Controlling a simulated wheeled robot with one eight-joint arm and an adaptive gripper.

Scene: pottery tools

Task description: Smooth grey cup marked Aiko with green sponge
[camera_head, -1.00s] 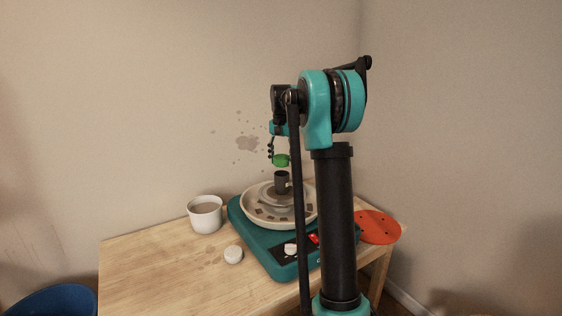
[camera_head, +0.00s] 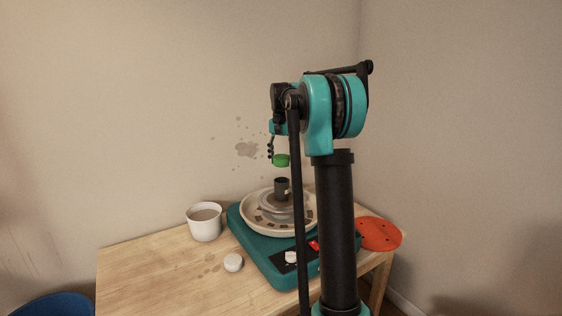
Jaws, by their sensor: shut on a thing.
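The dark grey cup (camera_head: 281,188) stands upright in the middle of the pottery wheel (camera_head: 248,222), inside the pale splash pan. No name can be read on it at this size. My gripper (camera_head: 271,152) is above the cup, its fingers pointing down and partly hidden by my arm. It is shut on the green sponge (camera_head: 282,160). The sponge hangs over the cup with a visible gap below it, so the two are apart.
A white pot (camera_head: 205,222) with brownish contents stands left of the wheel on the wooden table (camera_head: 150,275). A small white round piece (camera_head: 233,263) lies in front of it. An orange disc with holes (camera_head: 379,233) is at the right. The table's left part is clear.

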